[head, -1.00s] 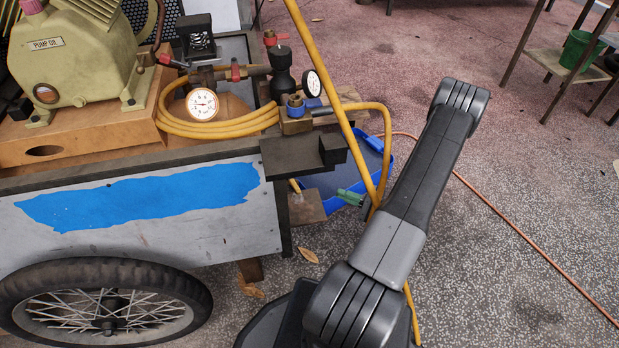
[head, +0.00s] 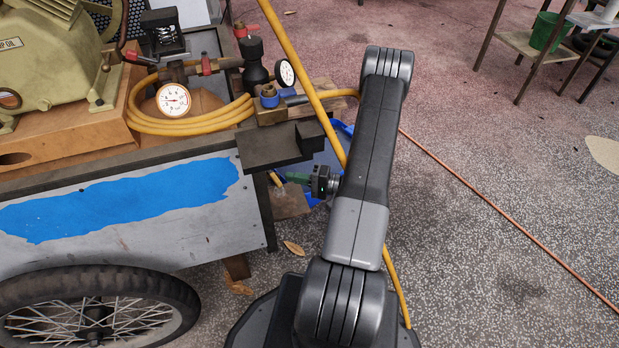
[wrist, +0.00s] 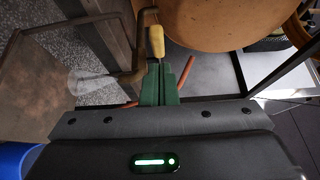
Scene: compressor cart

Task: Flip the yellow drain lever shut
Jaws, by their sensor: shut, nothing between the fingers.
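The yellow drain lever (wrist: 157,42) is in the wrist view, just beyond my fingertips, next to a bent brown pipe (wrist: 138,65) under a rounded tan tank (wrist: 210,22). Its lower end meets my fingertips in the picture; I cannot tell whether they touch. In the head view a small yellow piece of the lever (head: 275,179) shows below the cart's dark corner ledge. My gripper (wrist: 159,72) has green fingers, shut together and empty, pointing at the lever. In the head view my gripper (head: 292,177) comes in from the right, under the ledge.
The dark ledge (head: 275,145) overhangs my gripper. A brown plate (head: 290,203) lies below it, and a blue bin (wrist: 15,160) is at lower left in the wrist view. A yellow hose (head: 290,50) runs down behind my arm.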

